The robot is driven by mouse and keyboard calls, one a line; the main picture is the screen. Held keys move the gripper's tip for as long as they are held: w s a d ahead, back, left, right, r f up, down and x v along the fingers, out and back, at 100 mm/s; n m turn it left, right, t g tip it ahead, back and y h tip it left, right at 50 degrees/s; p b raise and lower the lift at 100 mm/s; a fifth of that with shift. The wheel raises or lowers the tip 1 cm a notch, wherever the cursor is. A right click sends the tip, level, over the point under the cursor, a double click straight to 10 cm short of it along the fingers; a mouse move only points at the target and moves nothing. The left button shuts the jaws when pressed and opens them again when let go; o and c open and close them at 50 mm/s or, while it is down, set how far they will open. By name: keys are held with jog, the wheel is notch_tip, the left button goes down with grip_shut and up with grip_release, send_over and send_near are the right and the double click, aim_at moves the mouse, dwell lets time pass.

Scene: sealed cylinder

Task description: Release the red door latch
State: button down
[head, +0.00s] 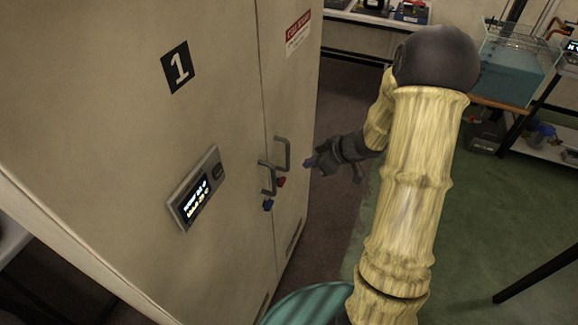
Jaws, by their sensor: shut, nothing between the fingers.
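The red door latch (281,182) is a small red piece on the right door of the beige cabinet (225,90), just below a grey handle (286,153). A blue latch (268,205) sits on the left door below a second grey handle (265,178). My gripper (308,163) is dark and shut, with nothing seen in it. It is to the right of the right-door handle and a little above the red latch, apparently apart from both. Both doors look closed.
A display panel (195,188) and a black "1" label (177,67) are on the left door. A bench with a clear tank (510,65) stands at the back right. A teal round object (308,303) is at the bottom. Green floor (480,225) is open at the right.

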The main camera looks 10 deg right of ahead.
aim_at(282, 182)
jog(key=shift+s+f+n+g+y, duration=0.1)
jog(key=shift+s+n+g+y, duration=0.3)
jog(key=shift+s, duration=0.1)
jog(key=x, duration=1)
jog(key=shift+b, duration=0.4)
jog(key=shift+w+a+p, duration=0.15)
jog(key=shift+p, duration=0.6)
jog(key=shift+p, duration=0.35)
